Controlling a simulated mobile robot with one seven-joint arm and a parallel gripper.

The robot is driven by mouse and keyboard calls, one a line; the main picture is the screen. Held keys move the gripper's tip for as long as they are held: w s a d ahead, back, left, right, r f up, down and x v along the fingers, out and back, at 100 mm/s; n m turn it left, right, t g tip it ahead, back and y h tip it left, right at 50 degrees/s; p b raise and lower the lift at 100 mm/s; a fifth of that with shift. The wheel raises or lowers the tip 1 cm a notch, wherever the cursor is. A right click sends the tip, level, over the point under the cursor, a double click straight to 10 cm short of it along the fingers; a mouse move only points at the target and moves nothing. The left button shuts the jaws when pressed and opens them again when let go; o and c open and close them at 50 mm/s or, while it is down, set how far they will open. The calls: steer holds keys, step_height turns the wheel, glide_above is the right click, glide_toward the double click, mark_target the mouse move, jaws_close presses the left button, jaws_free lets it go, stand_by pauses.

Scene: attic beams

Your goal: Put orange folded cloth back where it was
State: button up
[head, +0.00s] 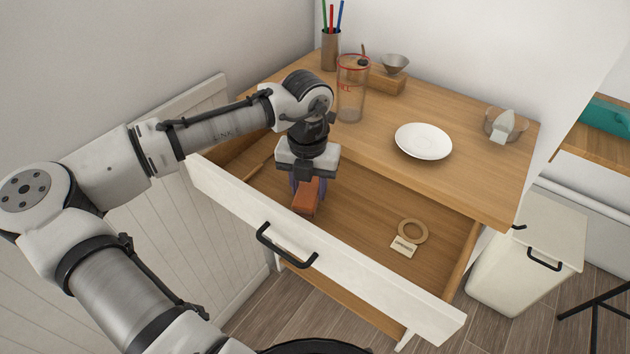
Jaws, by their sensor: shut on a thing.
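The orange folded cloth (306,198) is a small orange-brown block shape over the left part of the open drawer (345,240). My gripper (308,187) points down into the drawer and is shut on the cloth. Purplish parts show on both sides of the cloth, and I cannot tell whether they are my fingers or another thing. The cloth's underside is hidden, so I cannot tell if it touches the drawer floor.
The drawer also holds a wooden ring (413,231) and a small labelled card (404,246). The drawer's middle floor is clear.

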mark_target(315, 182)
steer(key=shift+w+d+f, duration=0.3)
steer(key=shift+w+d, duration=0.35)
steer(key=shift+w, duration=0.25)
steer(key=shift+f, duration=0.3)
steer(key=shift+f, duration=0.2)
steer(key=o, duration=0.9)
steer(key=shift+r, duration=0.1)
step_height(315, 182, up, 12)
steer(key=shift+r, duration=0.1)
